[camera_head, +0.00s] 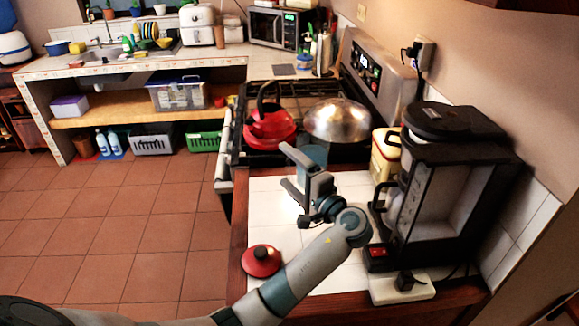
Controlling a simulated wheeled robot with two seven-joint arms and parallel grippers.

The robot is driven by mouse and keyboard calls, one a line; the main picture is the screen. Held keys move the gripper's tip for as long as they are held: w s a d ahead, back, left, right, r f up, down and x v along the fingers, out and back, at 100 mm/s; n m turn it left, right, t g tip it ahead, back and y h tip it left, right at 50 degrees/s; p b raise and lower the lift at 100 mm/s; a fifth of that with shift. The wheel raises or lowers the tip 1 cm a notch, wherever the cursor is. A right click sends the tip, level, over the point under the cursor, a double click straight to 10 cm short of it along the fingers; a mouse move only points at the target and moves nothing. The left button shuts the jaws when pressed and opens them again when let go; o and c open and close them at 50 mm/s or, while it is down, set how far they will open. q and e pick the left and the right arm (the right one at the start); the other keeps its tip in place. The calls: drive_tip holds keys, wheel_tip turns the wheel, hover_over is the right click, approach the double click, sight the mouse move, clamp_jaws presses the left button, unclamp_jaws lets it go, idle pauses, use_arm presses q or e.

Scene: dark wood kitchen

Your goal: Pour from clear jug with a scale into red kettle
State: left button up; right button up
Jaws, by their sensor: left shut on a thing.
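The red kettle (269,130) sits on the stove with its dark handle raised and its top seemingly open. A red lid with a black knob (261,262) lies on the white tiled counter, apart from the kettle. My left gripper (286,167) is over the tiles in front of the stove, shut on the clear jug (314,153). The jug shows as a bluish see-through patch behind the fingers. Most of it is hidden by the gripper, so its scale, tilt and contents cannot be made out. My right gripper is out of view.
A shiny metal dome (338,119) is at the stove's right, close behind the jug. A black coffee maker (440,190), a cream canister (385,157) and a power strip (402,288) crowd the right side. White tiles left of my gripper are mostly clear.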

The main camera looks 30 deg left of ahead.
use_arm(q)
drive_tip(key=shift+s+a+f+m+t+h, duration=0.15)
drive_tip(key=shift+s+f+m+t+h, duration=0.25)
drive_tip(key=shift+s+f+t, duration=0.1)
drive_tip(key=s+d+f+m+t+h, duration=0.1)
drive_tip(key=s+d+m+t+h, duration=0.3)
drive_tip(key=s+h, duration=0.3)
drive_tip(key=s+d+f+m+t+h, duration=0.2)
drive_tip(key=s+d+m+t+h, duration=0.2)
drive_tip(key=s, duration=0.8)
drive_tip(key=d+m+h, duration=0.2)
drive_tip(key=m+h, duration=0.1)
drive_tip(key=h, duration=0.1)
drive_tip(key=shift+s+d+b, duration=0.2)
drive_tip(key=shift+s+b, duration=0.1)
drive_tip(key=shift+s, duration=0.1)
